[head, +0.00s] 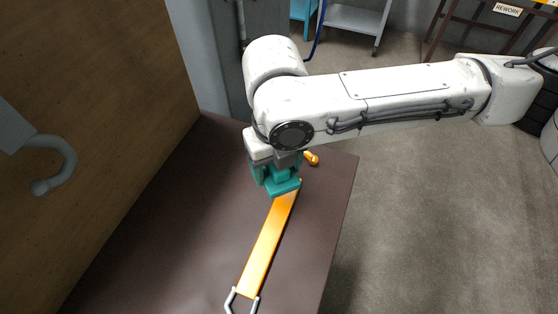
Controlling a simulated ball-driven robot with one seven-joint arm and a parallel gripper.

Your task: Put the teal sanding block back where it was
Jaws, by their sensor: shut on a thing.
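The teal sanding block (284,187) is below my gripper (278,172) in the head view. My gripper points down and is shut on the block. The block is over the far end of an orange strap (264,246), above the dark brown table top (180,240). I cannot tell whether the block touches the strap or the table. The fingers and wrist hide part of the block.
The strap runs to a metal hook (240,300) near the front. A small orange object (311,158) lies right behind my gripper. A brown panel with a grey hook (55,165) stands at left. The table's left part is clear.

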